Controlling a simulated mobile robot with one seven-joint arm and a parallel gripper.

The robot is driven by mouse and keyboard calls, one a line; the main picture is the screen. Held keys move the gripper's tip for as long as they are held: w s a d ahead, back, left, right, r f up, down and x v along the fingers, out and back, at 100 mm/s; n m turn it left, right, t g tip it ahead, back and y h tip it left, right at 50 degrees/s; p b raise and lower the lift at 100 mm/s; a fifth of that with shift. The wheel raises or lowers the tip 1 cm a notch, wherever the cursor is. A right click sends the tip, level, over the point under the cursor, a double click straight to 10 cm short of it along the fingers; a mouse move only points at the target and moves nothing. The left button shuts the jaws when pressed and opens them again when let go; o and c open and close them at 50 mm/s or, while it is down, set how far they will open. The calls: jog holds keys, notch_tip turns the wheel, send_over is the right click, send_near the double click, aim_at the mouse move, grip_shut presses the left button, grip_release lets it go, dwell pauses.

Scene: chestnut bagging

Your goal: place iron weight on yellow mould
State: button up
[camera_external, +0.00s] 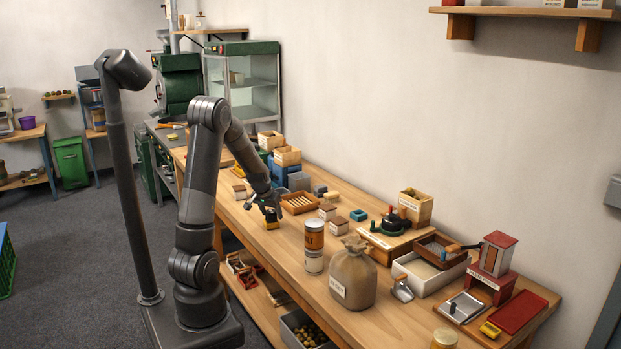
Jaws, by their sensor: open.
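My gripper (267,205) is at the end of the bent arm, low over the left part of the wooden workbench (295,236), and it is open.
A wooden tray (286,208) and small white boxes (327,211) stand right of the gripper. An orange-labelled can (314,250) and a tied sack (353,276) stand nearer the front. Another yellow piece (490,329) lies at the far right. Bench around the gripper's front side is clear.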

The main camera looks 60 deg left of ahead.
jog(key=v, duration=1.2)
jog(key=s+d+r+m+t+h, duration=0.1)
jog(key=s+d+r+m, duration=0.15)
jog(key=d, duration=0.55)
jog(key=s+d+r+m, duration=0.1)
jog(key=d+r, duration=0.3)
jog(key=d, duration=0.5)
jog(key=s+d+r+m+h, duration=0.1)
jog(key=s+d+m, duration=0.1)
jog(key=s+d, duration=0.6)
jog(key=shift+s+d+r+t, duration=0.35)
jog(key=shift+s+d+t, duration=0.05)
jog(key=shift+d, duration=1.05)
jog(key=shift+m, duration=0.25)
